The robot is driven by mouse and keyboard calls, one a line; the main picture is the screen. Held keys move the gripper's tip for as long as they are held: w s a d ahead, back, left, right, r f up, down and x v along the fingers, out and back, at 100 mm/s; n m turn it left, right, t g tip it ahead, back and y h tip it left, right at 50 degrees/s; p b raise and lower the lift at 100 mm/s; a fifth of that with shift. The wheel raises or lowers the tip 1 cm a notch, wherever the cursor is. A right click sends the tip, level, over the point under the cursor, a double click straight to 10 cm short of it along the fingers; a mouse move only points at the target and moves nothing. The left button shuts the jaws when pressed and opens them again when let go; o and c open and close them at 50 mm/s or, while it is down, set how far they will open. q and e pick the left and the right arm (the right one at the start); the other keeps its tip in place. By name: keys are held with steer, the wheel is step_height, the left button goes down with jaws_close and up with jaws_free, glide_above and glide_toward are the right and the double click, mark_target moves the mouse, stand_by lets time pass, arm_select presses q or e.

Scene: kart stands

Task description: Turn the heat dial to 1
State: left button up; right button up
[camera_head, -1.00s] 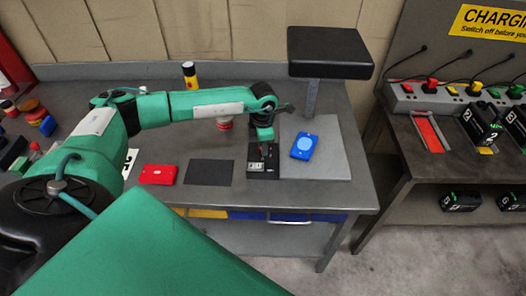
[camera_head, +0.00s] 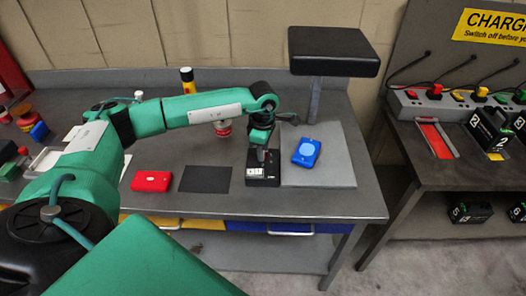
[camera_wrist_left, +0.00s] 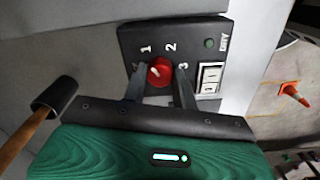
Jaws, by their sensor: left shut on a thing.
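The black control box (camera_head: 256,183) stands on the grey bench in the head view. In the left wrist view, the box (camera_wrist_left: 132,42) has a red heat dial (camera_wrist_left: 160,70) with a white pointer mark. White numbers 1, 2 and 3 run around the dial; the mark at its left is partly hidden by a finger. The pointer mark is on the dial's upper left, roughly toward 1. My left gripper (camera_head: 262,157) is over the box, its fingers (camera_wrist_left: 160,78) on either side of the dial, shut on it. My right gripper is not in view.
A blue device (camera_head: 306,152) lies on the grey plate (camera_head: 335,172) right of the box, under a black raised pad (camera_head: 333,50). A black mat (camera_head: 206,179) and red case (camera_head: 152,181) lie to the left. A charging bench (camera_head: 420,170) stands farther right.

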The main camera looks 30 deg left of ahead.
arm_select(q)
steer(key=shift+r, duration=0.1)
steer(key=o, duration=1)
steer(key=shift+c, duration=0.2)
steer(key=shift+w+r, duration=0.1)
steer(key=shift+r, duration=0.2)
step_height(320, 180, up, 7)
steer(key=shift+f+b, duration=0.1)
steer(key=shift+b, duration=0.95)
